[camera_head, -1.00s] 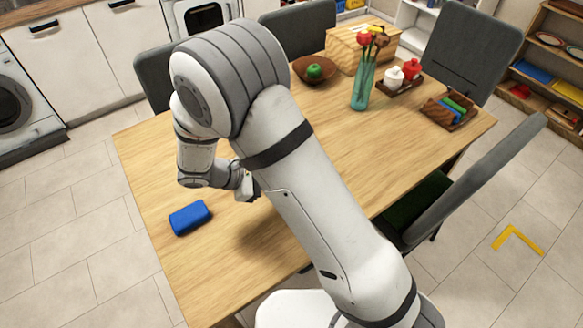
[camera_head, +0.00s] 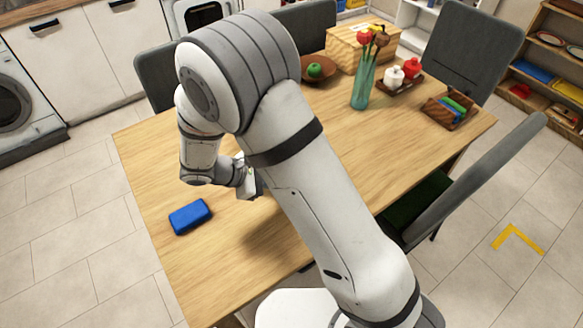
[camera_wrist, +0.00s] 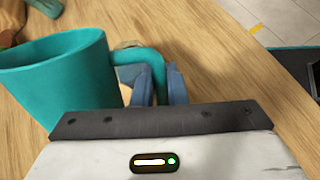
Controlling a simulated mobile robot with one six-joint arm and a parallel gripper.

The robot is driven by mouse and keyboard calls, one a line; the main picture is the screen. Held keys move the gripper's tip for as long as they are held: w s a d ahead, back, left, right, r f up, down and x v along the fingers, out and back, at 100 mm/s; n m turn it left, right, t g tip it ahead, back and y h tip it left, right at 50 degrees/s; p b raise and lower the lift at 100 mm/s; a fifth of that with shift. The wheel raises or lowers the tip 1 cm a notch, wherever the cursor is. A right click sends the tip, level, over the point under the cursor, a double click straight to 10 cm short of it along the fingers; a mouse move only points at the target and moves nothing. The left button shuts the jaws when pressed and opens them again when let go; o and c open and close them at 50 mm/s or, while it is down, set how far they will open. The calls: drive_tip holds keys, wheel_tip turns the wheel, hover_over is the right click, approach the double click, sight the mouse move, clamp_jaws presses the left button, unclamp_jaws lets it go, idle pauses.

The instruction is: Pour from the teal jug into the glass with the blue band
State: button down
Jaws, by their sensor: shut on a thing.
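The teal jug (camera_wrist: 65,75) fills the left of the wrist view, tilted in the picture, with its mouth toward the upper left. My gripper (camera_wrist: 160,82) is shut on the jug's handle (camera_wrist: 150,58). In the head view my gripper (camera_head: 250,182) shows only partly beside my arm, over the left part of the table, and the jug is hidden behind the arm. I cannot make out a glass with a blue band in either view. A small pale shape behind the handle in the wrist view is too hidden to name.
A blue block (camera_head: 190,216) lies on the wooden table (camera_head: 200,275) near its left edge. A teal vase with flowers (camera_head: 363,85), a bowl with a green fruit (camera_head: 315,71), a wooden box (camera_head: 360,48) and small trays stand farther back. Grey chairs surround the table.

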drive_tip(key=shift+a+f+t+y+b, duration=0.1)
drive_tip(key=shift+f+t+y+b, duration=0.15)
drive_tip(key=shift+f+y+b, duration=0.35)
drive_tip(key=shift+a+f+t+y+b, duration=0.15)
drive_tip(key=shift+t+y+b, duration=0.15)
drive_tip(key=shift+y, duration=0.5)
idle(2.9)
drive_tip(key=shift+r+m+y, duration=0.1)
drive_tip(key=shift+m+y, duration=0.2)
idle(1.2)
